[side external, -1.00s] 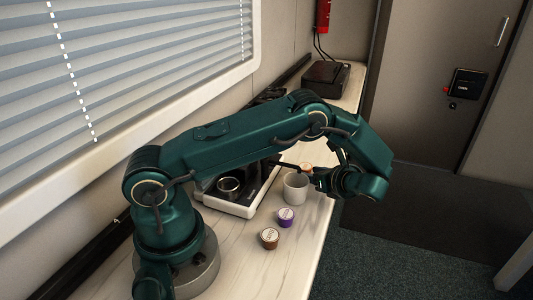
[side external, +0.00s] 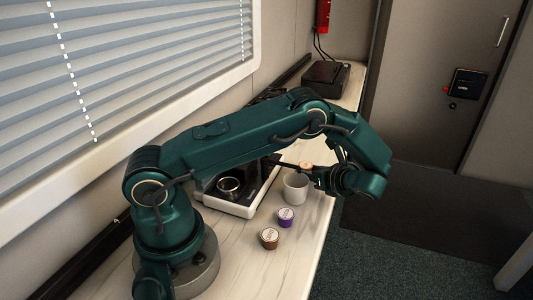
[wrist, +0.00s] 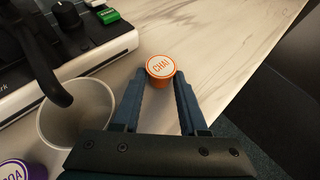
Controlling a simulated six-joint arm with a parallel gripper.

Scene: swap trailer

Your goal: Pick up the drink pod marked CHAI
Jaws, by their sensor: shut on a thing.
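The orange drink pod marked CHAI (wrist: 160,67) shows upright between the fingertips of my gripper (wrist: 161,80) in the wrist view, its lid facing the camera. My gripper is shut on it, a finger on each side. In the side external view the orange pod (side external: 306,166) shows only partly, behind my gripper (side external: 314,174). I cannot tell whether the pod is resting on the counter or just off it.
A pale mug (side external: 296,188) stands close to my gripper. A purple pod (side external: 286,217) and a brown pod (side external: 269,238) sit nearer my base. A coffee machine (side external: 238,208) is left of the mug. The counter (wrist: 215,40) beyond the pod is clear; its edge is on the right.

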